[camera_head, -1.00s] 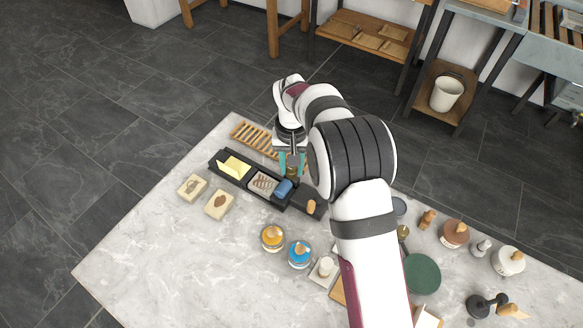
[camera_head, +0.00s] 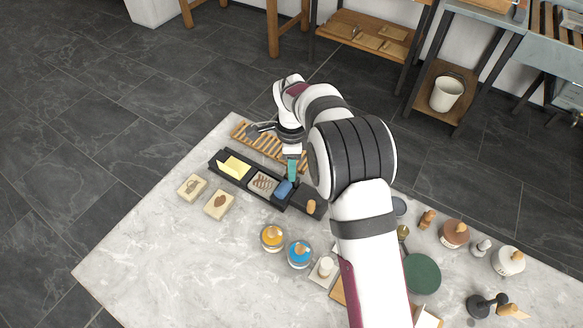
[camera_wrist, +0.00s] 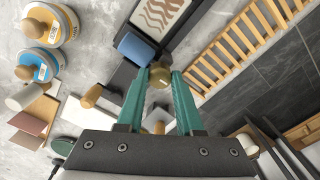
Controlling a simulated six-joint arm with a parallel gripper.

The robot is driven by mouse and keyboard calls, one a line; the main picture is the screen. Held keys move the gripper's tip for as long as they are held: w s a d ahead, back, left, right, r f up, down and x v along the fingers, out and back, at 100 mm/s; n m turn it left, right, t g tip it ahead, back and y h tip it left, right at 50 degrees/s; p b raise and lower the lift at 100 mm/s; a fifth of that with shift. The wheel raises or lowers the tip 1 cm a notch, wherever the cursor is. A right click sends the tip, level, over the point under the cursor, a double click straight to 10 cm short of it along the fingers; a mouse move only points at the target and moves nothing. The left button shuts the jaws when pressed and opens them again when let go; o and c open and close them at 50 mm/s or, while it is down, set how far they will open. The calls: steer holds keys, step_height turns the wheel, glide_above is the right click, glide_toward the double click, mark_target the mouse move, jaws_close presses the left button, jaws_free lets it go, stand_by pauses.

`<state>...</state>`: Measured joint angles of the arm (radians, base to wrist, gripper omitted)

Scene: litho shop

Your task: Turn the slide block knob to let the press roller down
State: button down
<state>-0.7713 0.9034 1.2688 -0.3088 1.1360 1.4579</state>
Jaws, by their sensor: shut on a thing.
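My gripper (camera_head: 291,170) is over the far side of a small black press (camera_head: 243,187). In the wrist view its two teal fingers (camera_wrist: 160,84) are shut on a round brass knob (camera_wrist: 159,76) with a pale mark on its top. In the head view the fingers hide the knob. A blue roller (camera_head: 284,188) lies across the press beside the knob. It also shows in the wrist view (camera_wrist: 136,47), just up and left of the fingertips. A patterned plate (camera_head: 263,183) lies in the press bed. Whether the roller touches anything below it cannot be told.
A wooden slatted rack (camera_head: 251,136) lies behind the press near the table's edge. Yellow (camera_head: 272,238) and blue (camera_head: 299,254) ink pots stand in front. Two stamped blocks (camera_head: 218,204) lie left. The table's front left is clear.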

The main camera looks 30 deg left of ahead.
steer(key=c, duration=0.8)
jaws_free()
steer(key=shift+o, duration=0.2)
steer(key=shift+r, duration=0.1)
steer(key=shift+r, duration=2.95)
